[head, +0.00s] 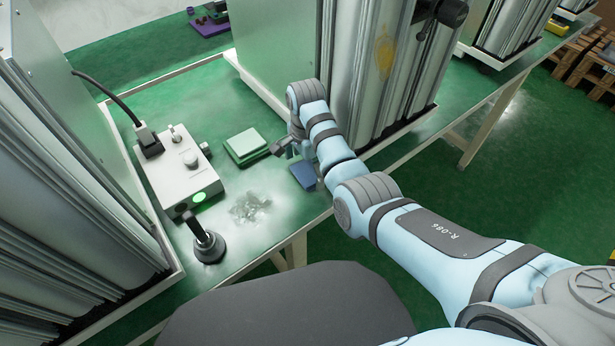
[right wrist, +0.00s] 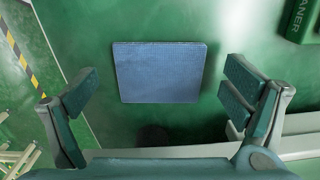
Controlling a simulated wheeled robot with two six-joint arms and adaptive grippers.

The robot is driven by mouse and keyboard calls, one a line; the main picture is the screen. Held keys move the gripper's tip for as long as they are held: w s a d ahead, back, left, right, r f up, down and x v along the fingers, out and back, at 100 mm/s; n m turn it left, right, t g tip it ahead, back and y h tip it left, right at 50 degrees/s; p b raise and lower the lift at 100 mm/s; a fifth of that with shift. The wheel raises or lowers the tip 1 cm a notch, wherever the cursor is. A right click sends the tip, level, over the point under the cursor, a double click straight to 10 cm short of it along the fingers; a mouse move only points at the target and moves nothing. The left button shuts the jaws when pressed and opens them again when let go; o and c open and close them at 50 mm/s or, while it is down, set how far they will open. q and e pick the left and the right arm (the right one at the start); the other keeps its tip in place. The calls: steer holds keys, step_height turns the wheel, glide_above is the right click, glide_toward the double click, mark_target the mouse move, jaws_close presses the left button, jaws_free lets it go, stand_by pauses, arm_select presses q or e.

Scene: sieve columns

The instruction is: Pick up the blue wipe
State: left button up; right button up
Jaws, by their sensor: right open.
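The blue wipe (head: 304,175) is a flat square lying on the green tabletop near the front edge, partly hidden by my right arm in the head view. In the right wrist view the blue wipe (right wrist: 160,72) shows whole, ahead of and between the spread fingers. My right gripper (head: 285,147) is open and empty, above the table beside the wipe. Its two fingers (right wrist: 158,98) stand apart on either side of the wipe and do not appear to touch it. My left gripper is not in view.
A green block or pad (head: 246,146) lies left of the wipe. A grey control box (head: 180,176) with a green light and a black-based stand (head: 208,245) are further left. Tall metal columns (head: 375,75) stand close behind my right arm. A grey smear (head: 250,207) marks the tabletop.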

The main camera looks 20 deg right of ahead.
steer(key=shift+s, duration=0.1)
steer(key=shift+c, duration=0.7)
steer(key=shift+f, duration=0.1)
steer(key=c, duration=0.8)
step_height(320, 180, up, 12)
steer(key=p, duration=0.5)
step_height(320, 180, up, 8)
steer(key=p, duration=0.8)
glide_above(306, 172)
steer(key=shift+s, duration=0.1)
steer(key=shift+o, duration=0.6)
